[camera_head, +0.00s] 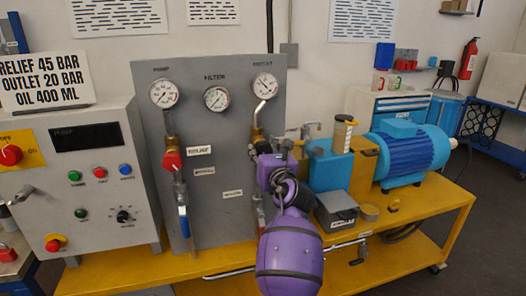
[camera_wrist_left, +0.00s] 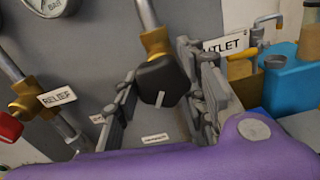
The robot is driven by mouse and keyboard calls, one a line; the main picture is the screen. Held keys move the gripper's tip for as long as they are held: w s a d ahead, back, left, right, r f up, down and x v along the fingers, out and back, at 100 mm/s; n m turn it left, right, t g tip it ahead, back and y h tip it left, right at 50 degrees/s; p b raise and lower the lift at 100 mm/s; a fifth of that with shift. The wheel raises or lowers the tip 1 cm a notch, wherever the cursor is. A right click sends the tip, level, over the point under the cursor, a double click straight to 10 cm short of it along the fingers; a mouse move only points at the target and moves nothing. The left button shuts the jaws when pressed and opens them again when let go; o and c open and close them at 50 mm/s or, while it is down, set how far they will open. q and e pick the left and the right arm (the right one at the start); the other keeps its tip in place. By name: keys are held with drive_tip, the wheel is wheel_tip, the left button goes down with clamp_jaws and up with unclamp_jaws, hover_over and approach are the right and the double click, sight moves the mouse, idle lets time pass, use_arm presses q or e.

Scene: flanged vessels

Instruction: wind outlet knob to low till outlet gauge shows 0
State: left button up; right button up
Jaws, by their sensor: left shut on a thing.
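The outlet gauge (camera_head: 264,86) is a round white dial at the top right of the grey panel (camera_head: 220,150). Its needle reading is too small to make out surely. Below it a pipe runs down to a brass fitting with the outlet knob, which is black with a white mark and shows in the left wrist view (camera_wrist_left: 161,84). My left gripper (camera_head: 269,152) is at this knob; in the left wrist view its grey fingers (camera_wrist_left: 160,88) are on both sides, shut on the knob. In the head view my gripper largely hides the knob. My right gripper is not in view.
Left of the outlet line are the filter gauge (camera_head: 216,98), the pump gauge (camera_head: 163,93) and a red relief knob (camera_head: 172,161). A control box (camera_head: 80,180) stands at the left. A blue motor (camera_head: 410,150) and blue block (camera_head: 330,165) stand at the right on the yellow bench (camera_head: 440,210).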

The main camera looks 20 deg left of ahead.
use_arm(q)
drive_tip(key=shift+a+r, duration=0.15)
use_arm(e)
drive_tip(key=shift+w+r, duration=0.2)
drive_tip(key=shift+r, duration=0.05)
use_arm(q)
drive_tip(key=shift+n, duration=0.3)
